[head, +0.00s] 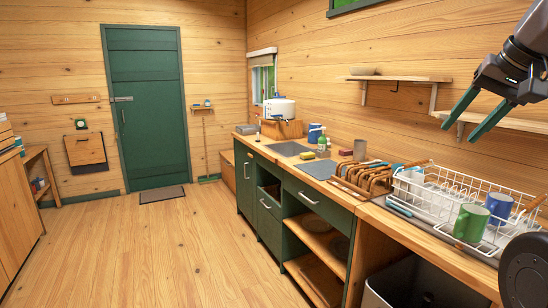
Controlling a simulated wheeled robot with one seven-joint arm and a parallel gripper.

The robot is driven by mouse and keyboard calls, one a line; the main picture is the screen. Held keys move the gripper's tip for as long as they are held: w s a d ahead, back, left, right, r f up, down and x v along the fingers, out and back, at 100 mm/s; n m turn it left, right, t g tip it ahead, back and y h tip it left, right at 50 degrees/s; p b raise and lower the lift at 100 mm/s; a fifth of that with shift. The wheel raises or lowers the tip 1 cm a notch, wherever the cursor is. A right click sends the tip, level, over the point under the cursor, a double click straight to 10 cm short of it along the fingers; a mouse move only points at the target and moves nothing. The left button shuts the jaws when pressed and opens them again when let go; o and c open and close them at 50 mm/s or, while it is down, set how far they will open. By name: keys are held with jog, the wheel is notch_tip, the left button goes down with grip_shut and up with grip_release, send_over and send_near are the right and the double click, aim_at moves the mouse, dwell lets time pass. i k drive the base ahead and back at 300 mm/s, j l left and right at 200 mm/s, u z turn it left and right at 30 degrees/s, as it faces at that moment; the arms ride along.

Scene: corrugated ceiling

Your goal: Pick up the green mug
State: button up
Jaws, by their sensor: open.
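The green mug (471,222) stands at the right, at the front of the white wire dish rack (451,184) on the counter. A blue mug (498,207) is right beside it, on its right. My gripper (466,121) is at the upper right, in front of the wall shelf as seen here. Its two green-tipped fingers are apart and empty. It is well above the green mug and touches nothing that I can see.
A wooden rack (362,182) stands left of the dish rack. Farther back on the counter are a sponge (308,156), a grey-brown cup (360,149) and a white container (279,109). A wall shelf (400,79) juts out above. The wooden floor (150,245) at the left is clear.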

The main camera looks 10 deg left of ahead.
aim_at(471, 224)
jog(key=i+j+u, duration=0.1)
jog(key=i+j, duration=0.25)
jog(key=i, duration=0.15)
jog(key=i+j, duration=0.3)
jog(key=i, duration=0.25)
jog(key=i+j+u, duration=0.15)
jog(key=i+j, duration=0.15)
jog(key=i, duration=0.2)
jog(key=k, duration=0.15)
jog(key=k+z, duration=0.25)
jog(key=z, duration=0.2)
jog(key=k+l+z, duration=0.1)
jog(key=z, duration=0.4)
jog(key=i+z, duration=0.1)
jog(key=z, duration=0.25)
jog(key=i+z, duration=0.15)
jog(key=z, duration=0.2)
jog(key=i+z, duration=0.1)
jog(key=z, duration=0.25)
